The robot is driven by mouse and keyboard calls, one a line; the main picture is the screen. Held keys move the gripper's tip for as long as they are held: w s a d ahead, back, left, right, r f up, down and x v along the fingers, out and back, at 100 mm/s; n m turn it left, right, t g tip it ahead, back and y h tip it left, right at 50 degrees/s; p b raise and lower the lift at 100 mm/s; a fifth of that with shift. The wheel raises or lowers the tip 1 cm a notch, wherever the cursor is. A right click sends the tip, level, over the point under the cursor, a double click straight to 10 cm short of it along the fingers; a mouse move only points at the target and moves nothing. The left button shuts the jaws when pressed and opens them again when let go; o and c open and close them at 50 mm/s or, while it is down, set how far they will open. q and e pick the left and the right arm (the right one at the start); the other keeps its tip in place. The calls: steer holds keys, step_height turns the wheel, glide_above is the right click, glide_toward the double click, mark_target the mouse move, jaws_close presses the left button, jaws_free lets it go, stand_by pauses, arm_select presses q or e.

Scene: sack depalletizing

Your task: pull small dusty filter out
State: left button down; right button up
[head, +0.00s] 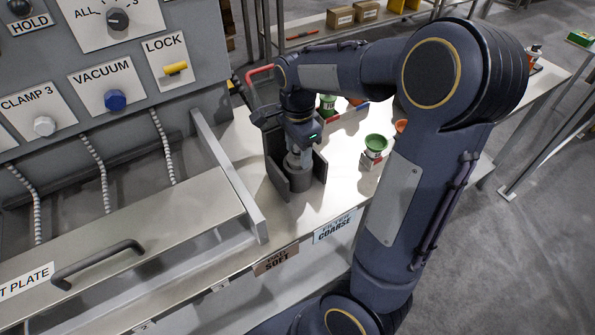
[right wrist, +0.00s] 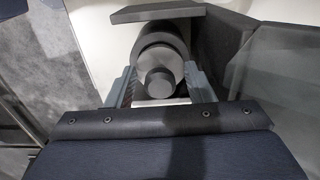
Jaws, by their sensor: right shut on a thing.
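My right gripper (head: 299,160) points down over the bench and is shut on a grey cylinder, which I take for the small dusty filter (head: 299,181). The cylinder stands upright between the dark plates of a holder (head: 276,176). In the right wrist view the fingers of my right gripper (right wrist: 161,88) lie on either side of the cylinder's round knob (right wrist: 160,84). The wider dark rim of the filter (right wrist: 150,47) shows behind the knob. I cannot tell whether its lower end is seated. Dust is not clear at this size. My left gripper is out of view.
A grey control panel (head: 130,60) with knobs stands at the left. A metal plate with a dark handle (head: 97,262) lies in front of it. A green cup (head: 376,142) stands on a small box right of the holder. A FILTER COARSE label (head: 338,226) marks the bench front.

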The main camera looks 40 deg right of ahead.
steer(key=shift+r, duration=0.2)
steer(key=shift+r+p, duration=4.65)
steer(key=shift+r, duration=0.2)
